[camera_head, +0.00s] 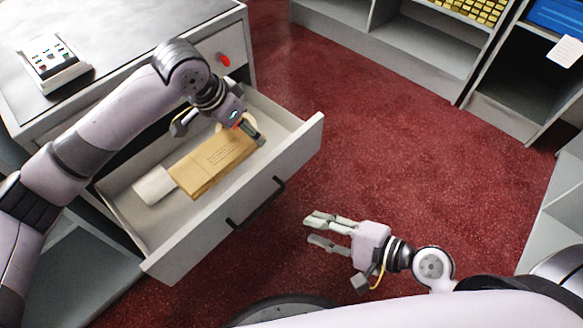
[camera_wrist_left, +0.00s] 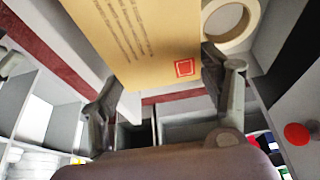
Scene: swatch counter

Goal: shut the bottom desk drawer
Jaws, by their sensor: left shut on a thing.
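The desk drawer (camera_head: 300,143) is pulled out, below a drawer front with a red knob (camera_head: 223,60). Whether the envelope touches the drawer floor, I cannot tell. My right gripper (camera_head: 328,232) is open and empty, outside the drawer front, above the floor.
A white piece (camera_head: 154,187) and a pale tape roll (camera_wrist_left: 231,24) are in the drawer. A small box with coloured chips (camera_head: 52,62) stands on the desk top (camera_head: 110,25). Grey shelves (camera_head: 425,45) line the back and right. The red floor in between is clear.

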